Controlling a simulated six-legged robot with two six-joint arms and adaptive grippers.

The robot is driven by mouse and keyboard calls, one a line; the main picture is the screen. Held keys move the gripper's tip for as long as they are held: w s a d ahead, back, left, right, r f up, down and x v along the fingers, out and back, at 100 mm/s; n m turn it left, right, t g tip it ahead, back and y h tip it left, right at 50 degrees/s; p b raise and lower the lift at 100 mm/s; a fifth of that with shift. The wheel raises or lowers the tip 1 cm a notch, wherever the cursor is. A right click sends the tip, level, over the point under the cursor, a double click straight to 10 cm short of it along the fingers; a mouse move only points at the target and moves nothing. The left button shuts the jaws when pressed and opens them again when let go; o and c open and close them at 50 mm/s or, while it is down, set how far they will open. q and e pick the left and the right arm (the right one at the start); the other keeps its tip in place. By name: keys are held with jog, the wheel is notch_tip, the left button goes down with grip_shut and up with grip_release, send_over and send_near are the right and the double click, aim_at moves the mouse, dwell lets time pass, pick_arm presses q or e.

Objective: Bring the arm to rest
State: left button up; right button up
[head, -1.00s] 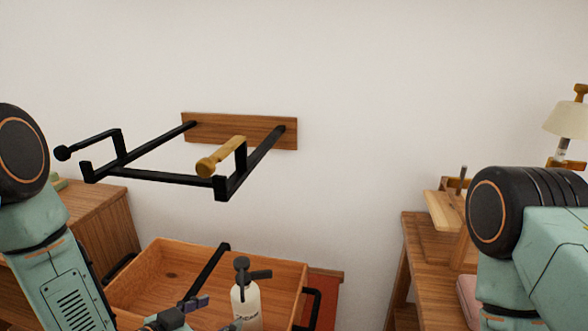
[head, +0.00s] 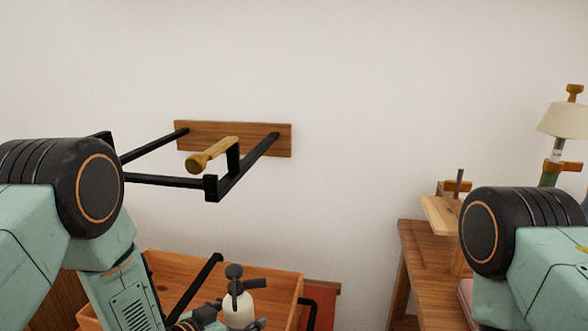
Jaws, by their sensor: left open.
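My left arm comes in from the left, its elbow high and its forearm pointing down. My left gripper (head: 212,318) is at the bottom edge, partly cut off, and is open. It is close beside a white pump bottle (head: 239,308) with a dark pump head; I cannot tell whether they touch. The bottle is upright at the wooden crate (head: 272,279), its base out of view. My right arm shows at the right as a bent elbow; its gripper is out of view.
A wooden table (head: 425,240) at the right bears a wooden stand (head: 440,213). The wall between is clear.

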pick_arm(q)
jog(key=shift+r, duration=0.25)
jog(key=r+p+v, duration=0.1)
jog(key=p+v, duration=0.4)
jog(key=v, duration=0.8)
jog(key=b+x, duration=0.1)
jog(key=x, duration=0.3)
jog(key=b+x, duration=0.2)
jog(key=x, duration=0.2)
jog(key=b+x, duration=0.1)
jog(key=x, duration=0.3)
jog(key=shift+f, duration=0.35)
jog(key=shift+w+d+f+b, duration=0.15)
jog(key=shift+f+b, duration=0.25)
jog(key=shift+f, duration=0.1)
jog(key=shift+w+d+f+b, duration=0.1)
jog(key=shift+w+f+b, duration=0.1)
jog(key=shift+f+b, duration=0.25)
notch_tip(320, 180, up, 9)
jog(key=p, duration=0.4)
jog(key=shift+r, duration=0.1)
